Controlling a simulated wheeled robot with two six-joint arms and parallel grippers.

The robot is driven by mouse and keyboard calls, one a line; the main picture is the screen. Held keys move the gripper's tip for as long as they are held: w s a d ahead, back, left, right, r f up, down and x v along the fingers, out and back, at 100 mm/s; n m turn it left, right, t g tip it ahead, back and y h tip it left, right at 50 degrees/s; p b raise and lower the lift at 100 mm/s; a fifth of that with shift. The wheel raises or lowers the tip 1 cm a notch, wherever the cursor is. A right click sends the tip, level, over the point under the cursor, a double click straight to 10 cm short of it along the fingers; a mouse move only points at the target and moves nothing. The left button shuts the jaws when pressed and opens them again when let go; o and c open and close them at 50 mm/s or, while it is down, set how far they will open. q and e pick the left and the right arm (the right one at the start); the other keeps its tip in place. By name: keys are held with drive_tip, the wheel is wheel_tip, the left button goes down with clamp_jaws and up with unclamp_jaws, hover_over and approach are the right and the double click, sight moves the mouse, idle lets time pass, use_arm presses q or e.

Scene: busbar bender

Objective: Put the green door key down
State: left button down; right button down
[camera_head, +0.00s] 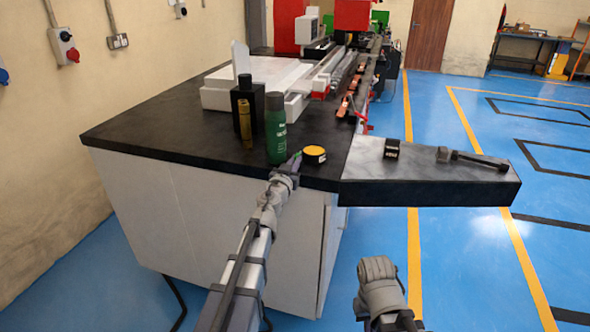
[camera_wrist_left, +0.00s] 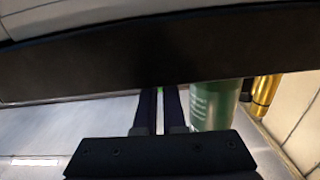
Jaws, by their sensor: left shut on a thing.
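My left gripper (camera_head: 293,163) is at the front edge of the black worktop (camera_head: 180,125), just in front of the green bottle. Its two dark fingers (camera_wrist_left: 162,110) are close together in the left wrist view. A small green bit, the green door key (camera_wrist_left: 160,90), shows between the fingertips. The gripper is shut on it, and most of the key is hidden. I cannot tell whether the key touches the worktop. My right arm shows at the bottom right of the head view, and its fingers are not visible.
The green bottle (camera_head: 276,128) stands close to my left gripper, with a gold cylinder (camera_head: 246,124) and a black bottle (camera_head: 256,97) behind. A yellow-topped round tin (camera_head: 314,154) is just right. A black tin (camera_head: 392,147) and a dark tool (camera_head: 475,159) lie on the side ledge.

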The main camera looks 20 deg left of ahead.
use_arm(q)
drive_tip(key=shift+f, duration=0.2)
drive_tip(key=c, duration=1.3)
unclamp_jaws()
drive_tip(key=shift+r, duration=0.15)
drive_tip(key=shift+r, duration=0.15)
drive_tip(key=s, duration=1.2)
drive_tip(key=shift+a, duration=0.2)
